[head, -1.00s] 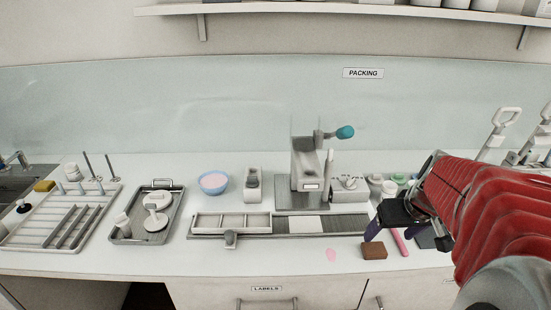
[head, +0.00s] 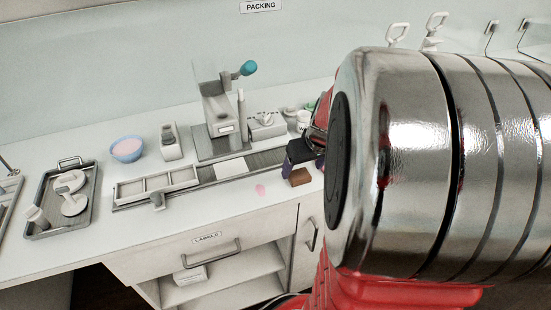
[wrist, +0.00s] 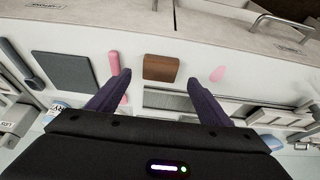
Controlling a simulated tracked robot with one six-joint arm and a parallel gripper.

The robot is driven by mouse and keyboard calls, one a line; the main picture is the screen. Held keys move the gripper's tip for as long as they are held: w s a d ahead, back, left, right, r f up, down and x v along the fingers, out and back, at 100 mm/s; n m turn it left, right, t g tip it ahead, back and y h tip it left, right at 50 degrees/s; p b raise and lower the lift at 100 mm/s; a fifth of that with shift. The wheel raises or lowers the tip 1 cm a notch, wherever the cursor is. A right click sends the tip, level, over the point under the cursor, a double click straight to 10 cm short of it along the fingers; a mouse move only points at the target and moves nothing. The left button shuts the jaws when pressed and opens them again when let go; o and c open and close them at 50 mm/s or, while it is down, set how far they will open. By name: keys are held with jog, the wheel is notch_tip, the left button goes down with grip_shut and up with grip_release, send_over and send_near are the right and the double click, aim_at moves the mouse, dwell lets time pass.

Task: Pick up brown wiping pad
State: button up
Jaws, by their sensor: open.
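The brown wiping pad (head: 299,177) is a small brown block lying flat on the white counter near its front edge, right of the pink spot. In the wrist view the pad (wrist: 161,68) lies just beyond my gripper, between the lines of its two fingers. My gripper (wrist: 159,81) is open, with its purple fingers apart and nothing between them. In the head view my gripper (head: 296,160) is beside the pad, partly hidden by my own arm. I cannot tell its exact height above the counter.
A pink stick (wrist: 114,62) and a dark grey mat (wrist: 62,68) lie to one side of the pad. A pink spot (wrist: 217,74) lies on the other side. A grey tray rail (head: 262,160), a press (head: 218,118) and a blue bowl (head: 126,149) stand behind and left.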

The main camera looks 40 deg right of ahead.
aim_at(299, 174)
jog(key=shift+x, duration=2.15)
jog(key=c, duration=1.1)
jog(key=shift+r, duration=0.15)
notch_tip(299, 174, up, 10)
jog(key=shift+f, duration=0.1)
